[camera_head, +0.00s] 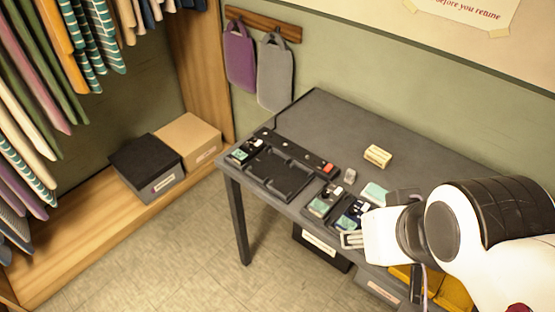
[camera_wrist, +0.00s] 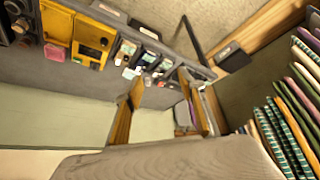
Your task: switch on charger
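A black charger dock (camera_head: 279,175) with empty-looking bays lies on the dark table's left part. Along its back runs a black bar with small light marks and a red switch-like part (camera_head: 328,168) at its right end; whether it is on or off is too small to tell. Handheld devices with teal faces stand at the left end (camera_head: 245,150) and to the right (camera_head: 323,201) of the dock.
A small yellow box (camera_head: 377,156) and a grey object (camera_head: 349,175) lie behind the devices. Yellow items (camera_head: 452,292) are partly hidden beneath my arm. The dark table's (camera_head: 325,115) back left is clear. Boxes (camera_head: 187,140) and hanging clothes are at the left.

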